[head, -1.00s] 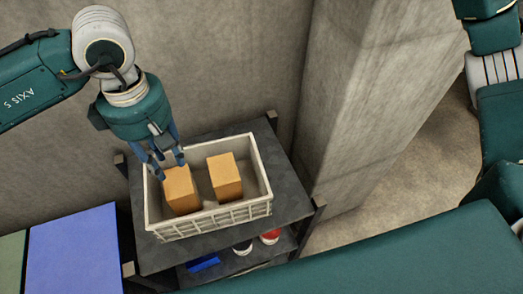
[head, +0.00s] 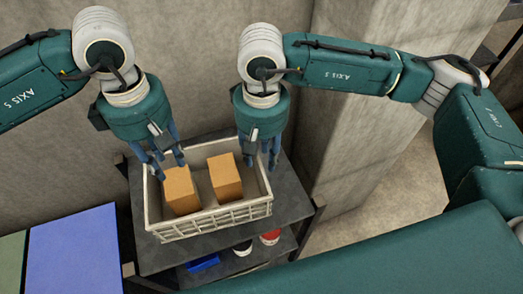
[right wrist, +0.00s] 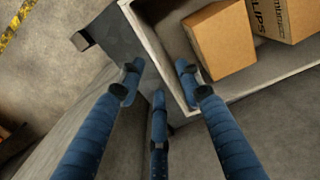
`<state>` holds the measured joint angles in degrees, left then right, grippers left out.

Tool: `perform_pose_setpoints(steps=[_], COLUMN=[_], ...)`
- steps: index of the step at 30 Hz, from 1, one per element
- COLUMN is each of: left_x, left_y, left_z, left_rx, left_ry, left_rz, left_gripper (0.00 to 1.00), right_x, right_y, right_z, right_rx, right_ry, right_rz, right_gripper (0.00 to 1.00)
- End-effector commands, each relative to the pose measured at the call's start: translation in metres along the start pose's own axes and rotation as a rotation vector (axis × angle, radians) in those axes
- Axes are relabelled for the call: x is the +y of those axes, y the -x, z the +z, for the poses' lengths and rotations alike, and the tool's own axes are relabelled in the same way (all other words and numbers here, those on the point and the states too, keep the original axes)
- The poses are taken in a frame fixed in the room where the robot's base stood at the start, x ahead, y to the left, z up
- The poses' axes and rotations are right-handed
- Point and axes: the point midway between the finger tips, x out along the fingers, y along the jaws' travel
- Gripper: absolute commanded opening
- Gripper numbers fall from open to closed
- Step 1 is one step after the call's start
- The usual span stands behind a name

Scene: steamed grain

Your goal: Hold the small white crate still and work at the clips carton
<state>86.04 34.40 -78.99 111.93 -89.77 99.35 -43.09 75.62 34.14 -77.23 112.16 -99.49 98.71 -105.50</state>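The small white crate (head: 207,221) stands on a dark shelf top and holds two orange-brown cartons, a left one (head: 181,191) and a right one (head: 226,178). In the right wrist view, letters ending in "LIPS" show on a carton face (right wrist: 284,22); which carton bears it is hard to tell. My left gripper (head: 167,165) is open at the crate's left back, just above the left carton. My right gripper (head: 262,162) is at the crate's right wall. In the right wrist view its fingers (right wrist: 157,88) are spread near the rim (right wrist: 157,52), apparently not closed on it.
The dark shelf top (head: 290,205) has bare room right of the crate. A blue item (head: 203,262) and a red-and-white one (head: 270,237) lie on the level below. A blue panel (head: 75,255) is at lower left. A concrete wall and pillar (head: 355,100) stand behind.

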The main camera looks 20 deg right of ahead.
Motion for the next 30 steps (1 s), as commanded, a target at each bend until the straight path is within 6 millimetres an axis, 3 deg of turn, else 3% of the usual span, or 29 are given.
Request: perform_pose_setpoints(steps=[15,21,30], left_x=[0.000,0.000,0.000], left_y=[0.000,0.000,0.000], left_z=[0.000,0.000,0.000], left_rx=[0.000,0.000,0.000], left_ry=[0.000,0.000,0.000], left_rz=[0.000,0.000,0.000], left_gripper=[0.31,0.31,0.31], right_x=[0.000,-0.001,-0.001], right_y=[-0.084,-0.100,-0.102], right_z=[0.001,0.001,0.001], right_rx=[-0.005,-0.003,-0.002], right_ry=[-0.003,-0.003,-0.002], right_rz=[-0.001,-0.002,-0.002], right_gripper=[0.35,0.35,0.35])
